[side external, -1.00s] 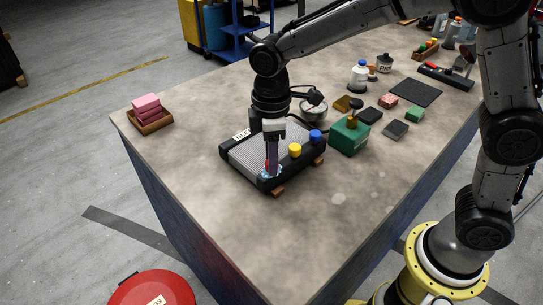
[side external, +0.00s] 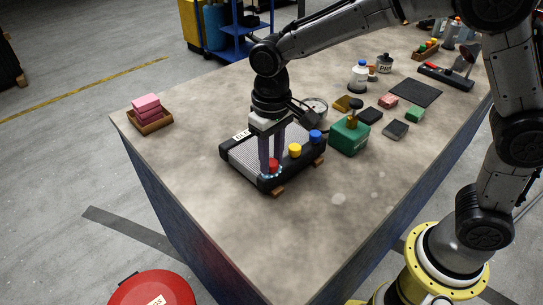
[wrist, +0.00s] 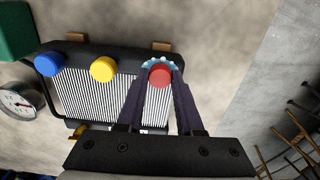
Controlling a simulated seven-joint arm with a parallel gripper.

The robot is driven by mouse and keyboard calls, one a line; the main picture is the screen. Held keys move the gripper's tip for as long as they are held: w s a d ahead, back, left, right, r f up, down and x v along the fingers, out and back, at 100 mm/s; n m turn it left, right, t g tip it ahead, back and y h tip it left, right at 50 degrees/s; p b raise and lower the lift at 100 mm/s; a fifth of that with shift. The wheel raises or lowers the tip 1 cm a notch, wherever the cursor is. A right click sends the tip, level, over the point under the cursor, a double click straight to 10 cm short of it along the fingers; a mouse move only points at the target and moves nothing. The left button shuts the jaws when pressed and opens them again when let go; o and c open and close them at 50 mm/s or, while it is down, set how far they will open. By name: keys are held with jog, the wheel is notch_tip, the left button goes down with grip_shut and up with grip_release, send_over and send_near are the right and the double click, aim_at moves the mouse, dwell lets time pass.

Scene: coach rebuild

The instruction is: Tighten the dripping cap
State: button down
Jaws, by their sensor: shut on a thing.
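The radiator (side external: 262,150) lies flat on the bench with a ribbed grey core and a black end tank. Three caps sit along the tank: red (side external: 273,164), yellow (side external: 295,150) and blue (side external: 316,136). In the wrist view the blue cap (wrist: 50,64) is left, the yellow cap (wrist: 103,69) is in the middle and the red cap (wrist: 160,74) is right. Pale blue drops (wrist: 158,62) ring the base of the red cap. My gripper (side external: 271,166) points down, shut on the red cap, with one finger on each side of it.
A green box (side external: 349,136) stands close beside the blue-cap end. A round gauge (side external: 315,106) is behind the radiator. A tray of pink blocks (side external: 150,121) is at the far left. The bench in front of the radiator is clear.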

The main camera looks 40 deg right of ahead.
aim_at(272, 162)
jog(key=shift+r+m, duration=0.1)
jog(key=shift+m, duration=1.1)
jog(key=shift+w, duration=0.1)
jog(key=c, duration=0.5)
grip_release()
jog(key=shift+c, duration=0.2)
notch_tip(272, 162, up, 14)
